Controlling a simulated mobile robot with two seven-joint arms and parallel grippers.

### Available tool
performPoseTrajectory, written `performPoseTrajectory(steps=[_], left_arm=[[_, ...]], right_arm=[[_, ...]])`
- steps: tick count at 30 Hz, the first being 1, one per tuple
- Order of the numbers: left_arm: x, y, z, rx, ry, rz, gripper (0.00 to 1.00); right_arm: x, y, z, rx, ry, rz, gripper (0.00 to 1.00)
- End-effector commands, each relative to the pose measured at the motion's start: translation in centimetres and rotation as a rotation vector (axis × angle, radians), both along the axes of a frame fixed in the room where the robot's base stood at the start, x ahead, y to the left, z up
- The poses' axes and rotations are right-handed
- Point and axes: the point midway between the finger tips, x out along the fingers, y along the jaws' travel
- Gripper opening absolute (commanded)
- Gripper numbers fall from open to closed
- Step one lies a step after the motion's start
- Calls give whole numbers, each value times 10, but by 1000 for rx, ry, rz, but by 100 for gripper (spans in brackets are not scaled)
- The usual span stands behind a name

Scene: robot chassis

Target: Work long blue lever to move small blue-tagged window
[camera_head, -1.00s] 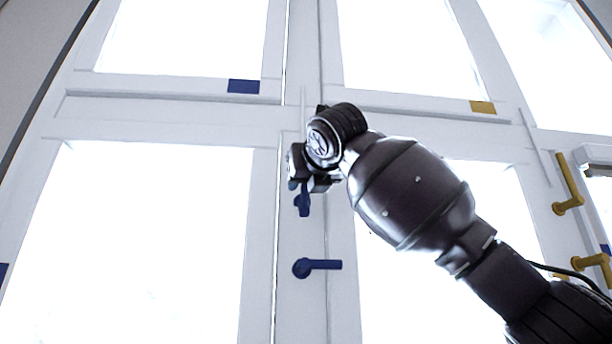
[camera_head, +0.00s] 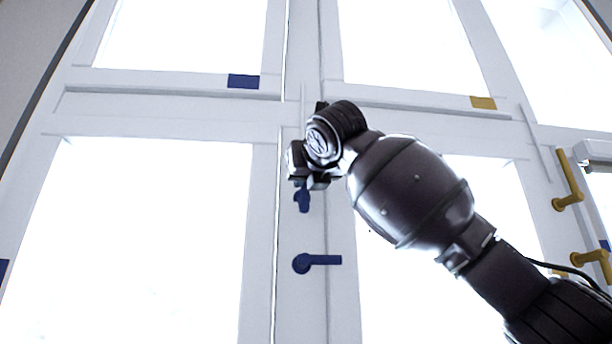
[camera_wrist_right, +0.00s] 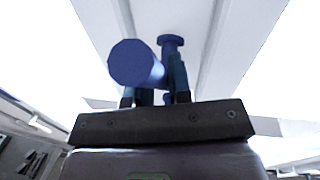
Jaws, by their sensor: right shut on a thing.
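The long blue lever (camera_head: 302,198) is on the white frame post, mostly hidden behind my right gripper (camera_head: 305,172) in the head view. In the right wrist view the lever's round blue end (camera_wrist_right: 135,63) stands up between the two fingers of the right gripper (camera_wrist_right: 155,90), which is shut on it. A blue tag (camera_head: 243,82) marks the lower rail of the upper left window (camera_head: 180,35). That window looks closed or nearly so; I cannot tell exactly. My left gripper is not in view.
A shorter blue lever (camera_head: 318,261) sits lower on the same post, lying sideways. A yellow tag (camera_head: 483,103) marks the upper right window. Yellow handles (camera_head: 568,180) are at the right. A blue tag (camera_head: 3,270) shows at the left edge.

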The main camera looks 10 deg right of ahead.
Motion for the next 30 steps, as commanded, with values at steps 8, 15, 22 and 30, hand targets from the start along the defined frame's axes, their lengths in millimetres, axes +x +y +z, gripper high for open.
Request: performPoseTrajectory(steps=[8,15,22,30], left_arm=[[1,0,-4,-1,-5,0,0],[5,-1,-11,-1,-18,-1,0],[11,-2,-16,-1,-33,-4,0],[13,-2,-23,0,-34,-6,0]], right_arm=[[-1,0,-12,-2,-123,1,0],[0,-1,-30,-3,-306,0,0],[4,0,-43,-2,-459,1,0],[7,0,-50,-1,-571,1,0]])
